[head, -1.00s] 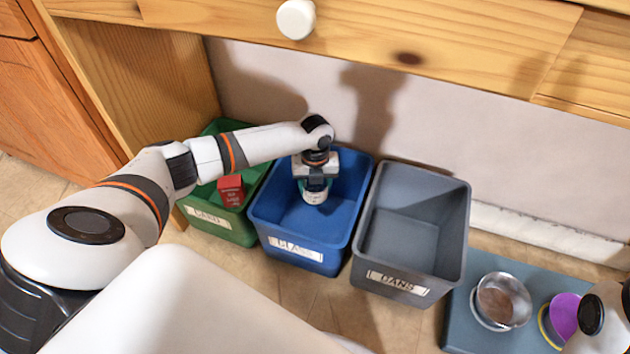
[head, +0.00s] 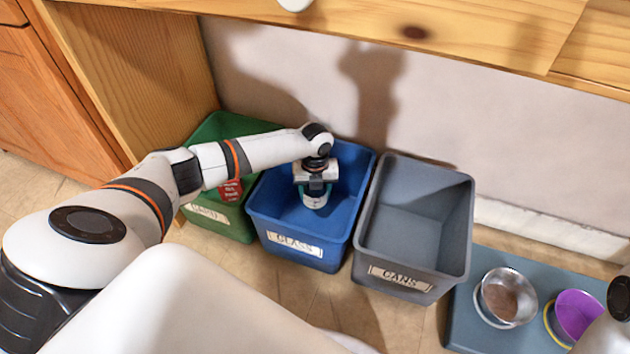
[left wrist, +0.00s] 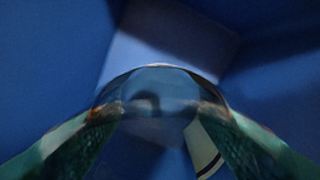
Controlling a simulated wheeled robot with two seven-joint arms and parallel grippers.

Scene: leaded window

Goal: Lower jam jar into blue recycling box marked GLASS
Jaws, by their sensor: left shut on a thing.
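The blue box (head: 262,226) with a label reading GLASS stands on the floor in the head view, between a green and a grey box. My left gripper (head: 316,187) points down inside its opening and is shut on the jam jar (head: 314,202). The jar has a pale label and hangs roughly upright. I cannot tell whether it touches the box floor. In the left wrist view the clear glass jar (left wrist: 158,88) sits between the two greenish fingers of my left gripper (left wrist: 165,125), with blue box walls around it. My right gripper is not in view.
The green box (head: 228,222) on the left holds a red carton (head: 231,191), partly behind my left arm. The grey box (head: 413,245) marked CANS looks empty. A metal bowl (head: 507,297) and a purple bowl (head: 578,314) stand on a grey-blue mat (head: 462,322). A wooden counter overhangs behind.

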